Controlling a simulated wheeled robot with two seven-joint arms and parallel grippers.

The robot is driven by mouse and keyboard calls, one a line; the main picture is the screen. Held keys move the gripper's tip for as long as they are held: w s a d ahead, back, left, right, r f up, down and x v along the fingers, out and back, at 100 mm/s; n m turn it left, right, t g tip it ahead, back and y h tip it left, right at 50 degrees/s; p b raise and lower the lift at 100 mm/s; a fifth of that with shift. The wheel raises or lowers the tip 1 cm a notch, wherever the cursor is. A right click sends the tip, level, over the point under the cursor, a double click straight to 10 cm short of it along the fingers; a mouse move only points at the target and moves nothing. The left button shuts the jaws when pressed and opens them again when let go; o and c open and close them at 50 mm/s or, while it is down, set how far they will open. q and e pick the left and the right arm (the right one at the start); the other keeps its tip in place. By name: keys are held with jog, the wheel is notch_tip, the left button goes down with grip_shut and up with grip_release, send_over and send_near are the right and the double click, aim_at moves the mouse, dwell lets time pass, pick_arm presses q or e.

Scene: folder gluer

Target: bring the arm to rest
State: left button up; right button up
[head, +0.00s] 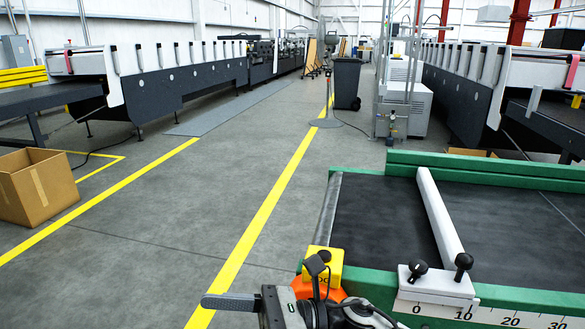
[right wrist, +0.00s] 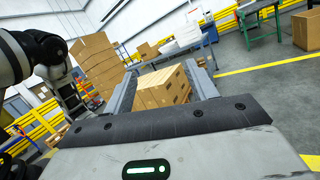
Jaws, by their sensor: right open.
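My right gripper (right wrist: 162,72) is open in the right wrist view, its two grey fingers spread apart with nothing held between them. Stacked cardboard boxes (right wrist: 163,88) show between the fingers, in the background. In the head view one finger of the right gripper (head: 232,302) shows at the bottom centre, pointing left; the rest of the hand is cut off by the lower edge. It is near the front left corner of the green-framed conveyor (head: 490,165), beside a yellow and orange control box (head: 326,262) that it partly hides. My left gripper is in neither view.
The conveyor's black belt (head: 385,215) carries a white bar (head: 440,215) with black knobs and a numbered scale (head: 480,315). An open cardboard box (head: 37,187) stands at left. Long machines line both sides.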

jog(key=w+d+f+m+t+h, duration=0.2)
jog(key=d+f+m+t+h, duration=0.25)
jog(key=m+t, duration=0.9)
jog(key=w+d+f+m+t+h, duration=0.35)
jog(key=d+f+m+t, duration=0.2)
jog(key=m, duration=1.45)
jog(key=s+d+f+m+g+h, duration=0.5)
jog(key=s+d+f+m+h, duration=0.4)
jog(key=s+d+f+m, duration=0.4)
notch_tip(320, 180, down, 3)
jog(key=m, duration=0.4)
jog(key=shift+s+d+h, duration=0.25)
jog(key=shift+d+h, duration=0.05)
jog(key=shift+d, duration=0.1)
jog(key=shift+r, duration=0.1)
